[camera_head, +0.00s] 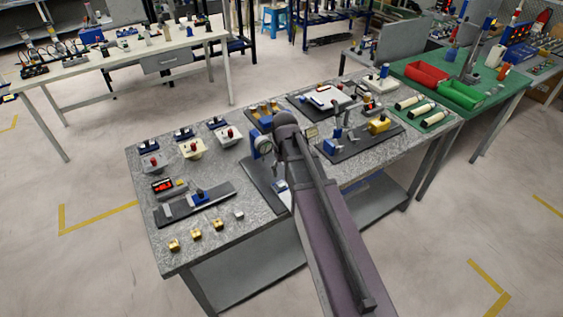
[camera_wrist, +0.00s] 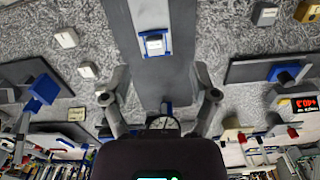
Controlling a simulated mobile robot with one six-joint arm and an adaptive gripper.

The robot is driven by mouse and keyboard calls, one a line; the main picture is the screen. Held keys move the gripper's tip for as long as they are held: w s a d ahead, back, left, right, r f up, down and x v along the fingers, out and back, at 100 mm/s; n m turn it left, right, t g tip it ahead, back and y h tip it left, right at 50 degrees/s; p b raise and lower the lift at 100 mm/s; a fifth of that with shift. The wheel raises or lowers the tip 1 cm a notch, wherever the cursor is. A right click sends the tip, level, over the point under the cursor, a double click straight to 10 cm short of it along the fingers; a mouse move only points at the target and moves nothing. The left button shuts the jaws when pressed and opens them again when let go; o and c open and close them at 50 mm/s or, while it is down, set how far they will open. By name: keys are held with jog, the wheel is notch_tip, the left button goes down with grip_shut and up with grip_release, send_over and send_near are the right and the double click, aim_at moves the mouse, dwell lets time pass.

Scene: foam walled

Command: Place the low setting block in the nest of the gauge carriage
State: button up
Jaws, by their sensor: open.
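The gauge carriage (camera_wrist: 144,53) is a blue frame on a long grey rail plate (camera_wrist: 157,82). A pale block with a dark mark (camera_wrist: 154,41) sits within the carriage frame; I cannot tell how fully it is seated, nor if it is the low setting block. My gripper (camera_wrist: 160,88) is open, its fingers apart on either side of the rail, with nothing seen between them but the plate beneath. A round dial gauge (camera_wrist: 163,122) shows beyond.
Loose pale blocks (camera_wrist: 66,38) (camera_wrist: 87,70) lie left of the rail in the wrist view. A grey block (camera_head: 239,215) and brass blocks (camera_head: 196,234) lie near the table's front.

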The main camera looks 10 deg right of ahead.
jog(key=s+m, duration=0.2)
jog(key=s, duration=0.9)
jog(key=shift+s+a+m, duration=0.2)
jog(key=shift+s+m, duration=0.1)
